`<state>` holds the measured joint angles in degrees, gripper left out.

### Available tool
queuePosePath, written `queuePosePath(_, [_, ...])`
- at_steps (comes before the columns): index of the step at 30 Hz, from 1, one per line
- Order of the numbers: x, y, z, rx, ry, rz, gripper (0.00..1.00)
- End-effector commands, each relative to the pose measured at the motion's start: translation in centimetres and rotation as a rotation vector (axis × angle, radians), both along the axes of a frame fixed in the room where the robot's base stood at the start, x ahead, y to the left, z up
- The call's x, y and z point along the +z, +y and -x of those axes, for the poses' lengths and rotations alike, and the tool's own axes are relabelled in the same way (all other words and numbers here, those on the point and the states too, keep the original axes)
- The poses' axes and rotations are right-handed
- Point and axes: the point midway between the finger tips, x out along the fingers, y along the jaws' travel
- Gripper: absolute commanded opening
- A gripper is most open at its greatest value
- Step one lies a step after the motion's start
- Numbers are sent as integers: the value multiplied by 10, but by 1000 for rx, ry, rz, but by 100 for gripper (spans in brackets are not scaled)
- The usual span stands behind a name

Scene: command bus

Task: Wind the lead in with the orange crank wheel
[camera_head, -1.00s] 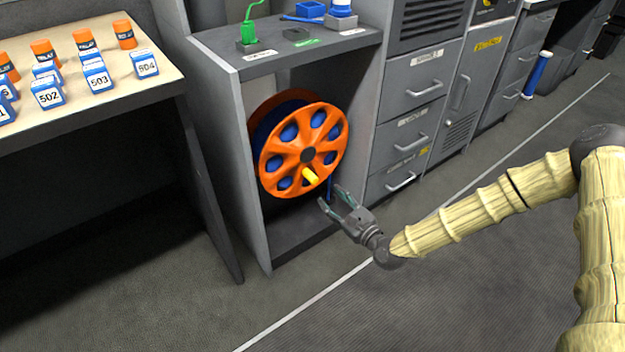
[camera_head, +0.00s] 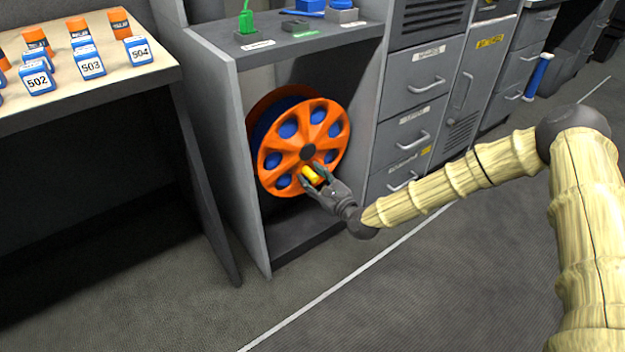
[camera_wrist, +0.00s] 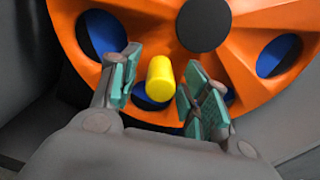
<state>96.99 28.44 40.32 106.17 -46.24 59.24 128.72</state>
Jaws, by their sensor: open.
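The orange crank wheel (camera_head: 302,141) stands upright in an open grey cabinet bay, with blue showing through its holes. It also fills the top of the wrist view (camera_wrist: 150,35). Its yellow handle (camera_head: 313,175) sticks out at the lower part of the wheel, below the dark hub. My gripper (camera_head: 316,175) is open at the handle. The lead is not clearly visible.
The bay's grey side walls (camera_head: 222,150) flank the wheel closely. A green plug (camera_head: 246,22) and blue items stand on the cabinet top. A table (camera_head: 70,95) at left bears numbered blue blocks and orange-capped items. Drawers (camera_head: 413,84) stand at right. The floor in front is clear.

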Motion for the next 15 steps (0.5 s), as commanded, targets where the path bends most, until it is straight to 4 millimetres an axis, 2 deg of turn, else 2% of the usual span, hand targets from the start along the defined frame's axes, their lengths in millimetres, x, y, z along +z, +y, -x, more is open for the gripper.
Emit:
queuePosePath(8, [0, 1, -1, 0, 0, 0, 46])
queuePosePath(15, [0, 1, -1, 0, 0, 0, 4])
